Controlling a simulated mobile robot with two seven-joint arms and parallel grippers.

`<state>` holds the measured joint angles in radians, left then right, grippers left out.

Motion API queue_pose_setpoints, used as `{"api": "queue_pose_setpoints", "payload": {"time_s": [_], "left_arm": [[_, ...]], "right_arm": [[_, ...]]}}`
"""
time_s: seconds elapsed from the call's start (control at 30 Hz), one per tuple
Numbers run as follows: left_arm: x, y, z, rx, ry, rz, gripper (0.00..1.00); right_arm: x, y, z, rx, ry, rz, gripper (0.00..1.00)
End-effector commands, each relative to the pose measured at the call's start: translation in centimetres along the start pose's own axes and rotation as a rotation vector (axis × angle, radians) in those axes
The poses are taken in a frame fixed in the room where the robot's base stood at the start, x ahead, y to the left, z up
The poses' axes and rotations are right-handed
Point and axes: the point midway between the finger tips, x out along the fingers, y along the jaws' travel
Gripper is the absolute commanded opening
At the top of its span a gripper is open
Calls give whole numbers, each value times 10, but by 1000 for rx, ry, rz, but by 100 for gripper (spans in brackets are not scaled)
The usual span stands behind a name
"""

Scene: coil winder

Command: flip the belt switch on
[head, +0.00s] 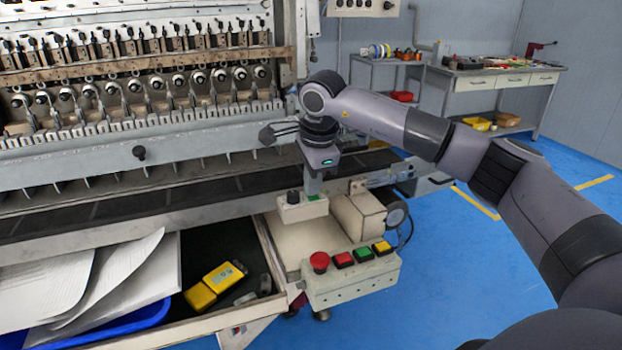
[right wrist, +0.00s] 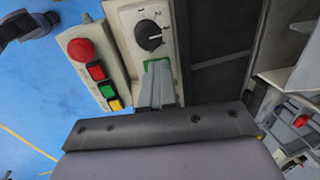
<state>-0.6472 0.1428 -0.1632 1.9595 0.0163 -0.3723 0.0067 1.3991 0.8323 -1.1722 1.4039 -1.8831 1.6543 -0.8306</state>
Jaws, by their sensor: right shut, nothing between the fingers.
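The belt switch box is a small pale box (head: 300,211) on the machine's front, with a black dial knob (head: 293,197) and a green-edged switch (head: 318,198). The right wrist view shows the same dial (right wrist: 149,35) and the green switch surround (right wrist: 158,64). My right gripper (head: 313,191) points down at the green switch, its fingers shut and empty. In the right wrist view the fingertips (right wrist: 157,72) overlap the green surround and hide most of the switch. I cannot tell whether they touch it, or which way the switch is set. My left gripper is not in view.
A control box (head: 350,285) with a red mushroom button (head: 319,261) and red, green and yellow buttons sits just in front. An open drawer (head: 268,255) at left holds a yellow device (head: 215,284) and papers (head: 130,275). The dark belt (head: 150,195) runs left. Blue floor is free at right.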

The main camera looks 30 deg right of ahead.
Motion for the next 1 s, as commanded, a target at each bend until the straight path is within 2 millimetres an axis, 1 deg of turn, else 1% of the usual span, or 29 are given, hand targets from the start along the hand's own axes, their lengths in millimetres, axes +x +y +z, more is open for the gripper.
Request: {"api": "queue_pose_setpoints", "payload": {"time_s": [0.03, 0.33, 0.47, 0.57, 0.77, 0.8, 0.87, 1.0], "left_arm": [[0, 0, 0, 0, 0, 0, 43], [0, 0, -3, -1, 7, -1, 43], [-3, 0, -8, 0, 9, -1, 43], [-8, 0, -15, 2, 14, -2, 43], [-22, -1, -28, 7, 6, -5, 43], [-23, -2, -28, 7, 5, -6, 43], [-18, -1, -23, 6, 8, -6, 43], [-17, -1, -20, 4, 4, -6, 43]], "right_arm": [[7, 7, 0, -5, 6, 23, 0], [7, 8, 0, -3, 7, 24, 0], [1, 7, 0, -3, 7, 24, 0], [-10, 5, 1, -3, 6, 20, 0], [-43, 0, 5, -4, 2, 10, 0], [-48, -1, 6, -4, 1, 8, 0], [-60, -1, 6, -4, 0, 3, 0], [-94, -1, 6, -4, -1, 2, 0]]}}
